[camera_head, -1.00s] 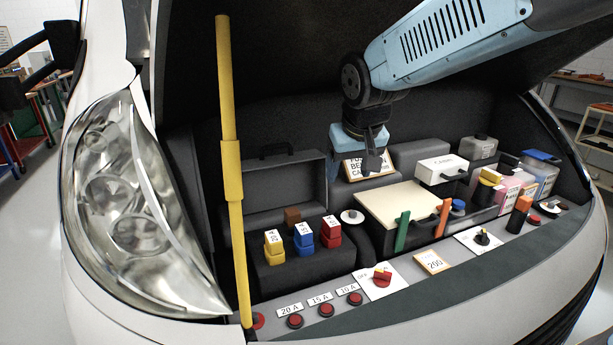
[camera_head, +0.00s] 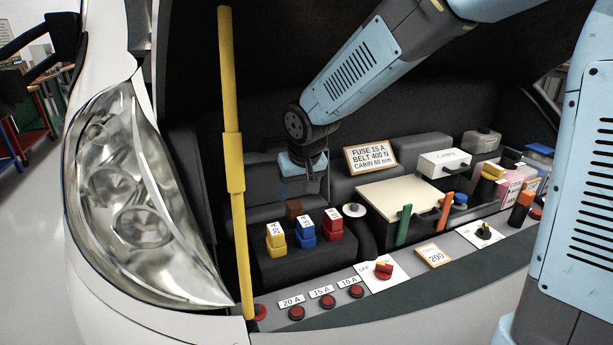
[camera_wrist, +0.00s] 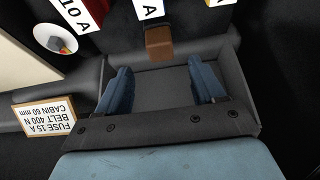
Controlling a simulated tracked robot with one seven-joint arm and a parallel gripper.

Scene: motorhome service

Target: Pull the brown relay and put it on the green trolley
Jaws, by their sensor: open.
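The brown relay (camera_head: 294,208) is a small brown block at the back of the black fuse box, behind the yellow, blue and red fuses. It also shows at the top middle of the wrist view (camera_wrist: 159,45). My gripper (camera_head: 303,190) hangs above and just behind the relay, pointing down. In the wrist view my gripper (camera_wrist: 160,72) is open and empty, its two blue fingers apart, with the relay beyond the gap between the tips. A partly hidden trolley with a green panel (camera_head: 48,108) stands far off at the left edge; I cannot tell more of it.
A yellow prop rod (camera_head: 234,170) stands left of the fuse box. The yellow (camera_head: 276,237), blue (camera_head: 304,230) and red (camera_head: 332,226) fuses stand close in front of the relay. A sign (camera_head: 370,157) leans at the right. Red buttons (camera_head: 327,302) line the front edge.

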